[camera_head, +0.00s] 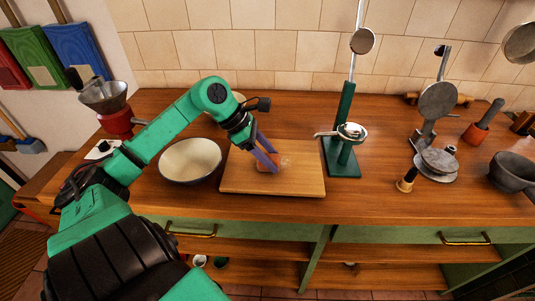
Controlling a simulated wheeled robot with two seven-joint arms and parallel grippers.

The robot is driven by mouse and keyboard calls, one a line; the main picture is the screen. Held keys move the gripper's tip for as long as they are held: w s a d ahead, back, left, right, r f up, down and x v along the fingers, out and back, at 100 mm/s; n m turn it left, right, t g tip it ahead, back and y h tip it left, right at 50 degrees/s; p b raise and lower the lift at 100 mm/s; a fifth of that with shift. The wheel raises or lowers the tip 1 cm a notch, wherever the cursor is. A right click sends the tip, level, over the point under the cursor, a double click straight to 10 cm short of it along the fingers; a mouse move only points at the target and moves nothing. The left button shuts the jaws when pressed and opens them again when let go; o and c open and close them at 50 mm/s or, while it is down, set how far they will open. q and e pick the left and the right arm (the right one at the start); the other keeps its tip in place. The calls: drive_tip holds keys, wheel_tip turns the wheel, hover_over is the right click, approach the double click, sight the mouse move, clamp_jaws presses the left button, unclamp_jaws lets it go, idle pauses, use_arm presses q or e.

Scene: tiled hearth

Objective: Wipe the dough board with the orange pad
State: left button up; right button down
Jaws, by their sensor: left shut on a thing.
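The dough board (302,178) is a light wooden board lying flat on the counter, near its front edge. My left gripper (270,161) reaches in from the left with its purple fingers pointing down over the board's middle. It is shut on the orange pad (264,167), which is mostly hidden between and behind the fingers. The pad is at the board's surface; I cannot tell if it touches. A faint pale patch (286,160) shows on the board just right of the fingers. My right gripper is not in view.
A cream bowl (190,161) stands close to the board's left edge. A green press stand (344,140) stands close on its right. A red grinder (115,120) is at the left, a metal press (437,160) and dark mortar (510,172) at the right.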

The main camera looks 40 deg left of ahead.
sight(291, 168)
use_arm(q)
drive_tip(key=shift+w+d+f, duration=0.1)
drive_tip(key=shift+w+d, duration=0.3)
drive_tip(key=shift+d, duration=0.05)
drive_tip(key=shift+w+a+r, duration=0.2)
drive_tip(key=shift+w+a, duration=0.05)
drive_tip(key=shift+w, duration=0.15)
drive_tip(key=shift+w+a+r+p, duration=0.1)
drive_tip(key=shift+w+a+p, duration=0.55)
drive_tip(key=shift+w+p, duration=0.2)
drive_tip(key=shift+w+a, duration=0.3)
drive_tip(key=shift+w, duration=0.1)
drive_tip(key=shift+w+d+p, duration=0.3)
drive_tip(key=shift+d+p, duration=0.15)
drive_tip(key=shift+p, duration=0.1)
drive_tip(key=shift+w+d, duration=0.1)
drive_tip(key=shift+d, duration=0.15)
drive_tip(key=shift+w+d+f, duration=0.1)
drive_tip(key=shift+d+f, duration=0.05)
drive_tip(key=shift+f, duration=0.2)
drive_tip(key=s+d+b, duration=0.1)
drive_tip(key=b, duration=0.1)
drive_tip(key=s+d+b, duration=0.1)
drive_tip(key=s+b, duration=0.1)
drive_tip(key=b, duration=0.1)
drive_tip(key=shift+f+b, duration=0.3)
drive_tip(key=shift+d, duration=0.15)
drive_tip(key=shift+s+r, duration=0.1)
drive_tip(key=shift+r, duration=0.2)
drive_tip(key=shift+r, duration=0.1)
